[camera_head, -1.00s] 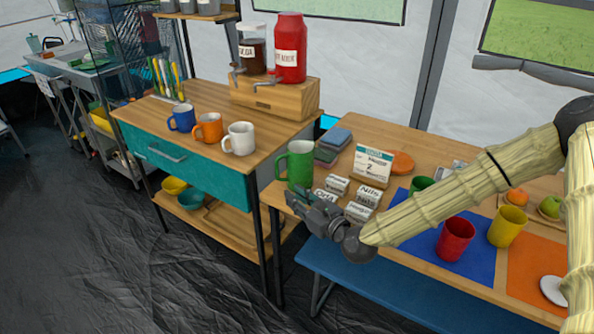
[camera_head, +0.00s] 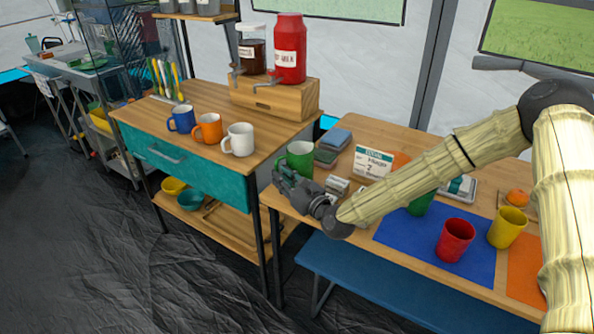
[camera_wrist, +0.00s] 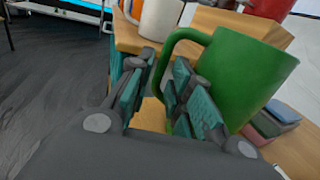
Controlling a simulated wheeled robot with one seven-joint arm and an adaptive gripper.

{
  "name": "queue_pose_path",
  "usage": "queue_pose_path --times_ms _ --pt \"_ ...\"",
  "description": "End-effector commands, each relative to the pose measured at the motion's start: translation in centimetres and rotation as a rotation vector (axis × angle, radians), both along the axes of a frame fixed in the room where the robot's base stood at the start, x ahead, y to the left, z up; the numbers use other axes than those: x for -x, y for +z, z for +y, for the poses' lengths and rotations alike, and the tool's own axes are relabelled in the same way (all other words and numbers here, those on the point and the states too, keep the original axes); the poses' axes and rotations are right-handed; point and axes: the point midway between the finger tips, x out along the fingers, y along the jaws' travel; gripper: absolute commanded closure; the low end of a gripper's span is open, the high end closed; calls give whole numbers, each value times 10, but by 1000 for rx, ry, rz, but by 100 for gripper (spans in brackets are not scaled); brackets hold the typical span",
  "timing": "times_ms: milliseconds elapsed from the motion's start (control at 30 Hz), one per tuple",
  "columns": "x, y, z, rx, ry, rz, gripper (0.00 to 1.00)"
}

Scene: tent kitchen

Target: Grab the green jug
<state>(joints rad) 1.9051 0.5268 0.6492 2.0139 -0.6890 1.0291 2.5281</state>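The green jug (camera_head: 300,158) stands upright at the left end of the wooden table. My gripper (camera_head: 283,178) is at its near side in the head view and hides its lower part. In the wrist view, the jug (camera_wrist: 246,75) fills the right side, with its handle (camera_wrist: 172,42) toward the left. My gripper (camera_wrist: 160,78) is open, with two teal-padded fingers apart. The handle's lower part drops into the gap between the fingers, partly hidden by the right finger. I cannot tell whether either finger touches it.
A wooden cabinet with blue (camera_head: 181,119), orange (camera_head: 208,128) and white (camera_head: 238,139) mugs stands left of the table. A sign (camera_head: 373,162) and small labelled blocks (camera_head: 337,186) are right of the jug. Red (camera_head: 455,239) and yellow (camera_head: 507,228) cups stand farther right.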

Motion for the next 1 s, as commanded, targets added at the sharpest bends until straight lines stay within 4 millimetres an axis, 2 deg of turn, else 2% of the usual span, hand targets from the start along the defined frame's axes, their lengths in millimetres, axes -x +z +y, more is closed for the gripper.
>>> queue_pose_path --times_ms 300,633,733,767,1000 --pt "-27 0 17 1 0 -1 79" --pt "-29 0 19 1 0 -1 79" --pt "-29 0 19 1 0 -1 98" --pt "-29 0 19 1 0 -1 100" --pt "-29 1 19 0 0 -1 100"
